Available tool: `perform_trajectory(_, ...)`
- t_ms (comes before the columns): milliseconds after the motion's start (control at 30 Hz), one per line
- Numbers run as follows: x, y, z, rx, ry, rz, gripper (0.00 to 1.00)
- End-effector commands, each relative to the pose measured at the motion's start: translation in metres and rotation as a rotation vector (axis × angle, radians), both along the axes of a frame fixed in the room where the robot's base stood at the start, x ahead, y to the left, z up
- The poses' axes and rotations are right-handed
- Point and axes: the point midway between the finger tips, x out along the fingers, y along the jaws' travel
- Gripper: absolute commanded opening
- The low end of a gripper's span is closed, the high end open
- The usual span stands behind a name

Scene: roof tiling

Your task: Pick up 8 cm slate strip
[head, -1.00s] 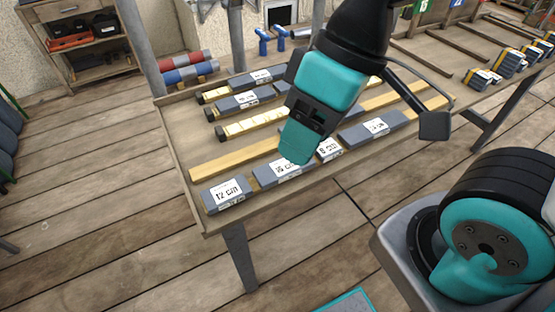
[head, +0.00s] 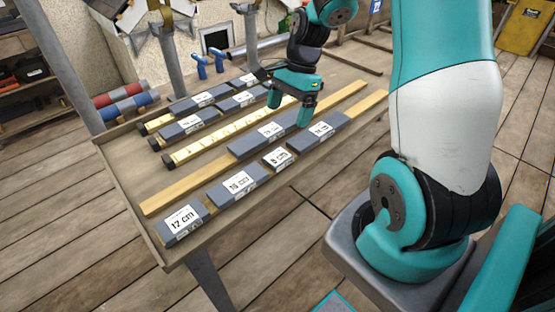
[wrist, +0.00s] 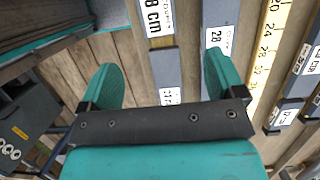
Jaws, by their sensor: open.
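The 8 cm slate strip (head: 278,158) is a short grey piece with a white label, lying in the front row of the bench. It also shows at the top of the wrist view (wrist: 155,22), cut off by the frame edge. My gripper (head: 290,110) is open and empty above the bench, to the right of and behind the strip in the head view. In the wrist view my gripper (wrist: 160,68) has its fingers spread on either side of the front row, below the 8 cm label. The right finger overlaps the strip marked 28.
The 16 cm strip (head: 237,185) lies left of the 8 cm strip, and the 12 cm strip (head: 183,219) is further left. A longer strip (head: 320,131) lies to its right. The strip marked 28 (wrist: 219,38) lies behind. A yellow ruler (head: 220,137) runs further back.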

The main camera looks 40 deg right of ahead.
Motion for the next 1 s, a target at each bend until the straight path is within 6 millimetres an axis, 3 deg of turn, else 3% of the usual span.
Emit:
perform_trajectory(100,-0.001,0.009,-0.028,0.002,0.005,0.001,0.88)
perform_trajectory(300,-0.001,0.018,-0.058,0.001,0.001,0.003,0.88)
perform_trajectory(533,-0.003,0.023,-0.074,0.001,0.001,0.003,0.88)
perform_trajectory(800,-0.006,0.034,-0.111,0.001,0.001,0.003,0.88)
perform_trajectory(1000,-0.006,0.035,-0.115,-0.001,-0.002,0.003,0.88)
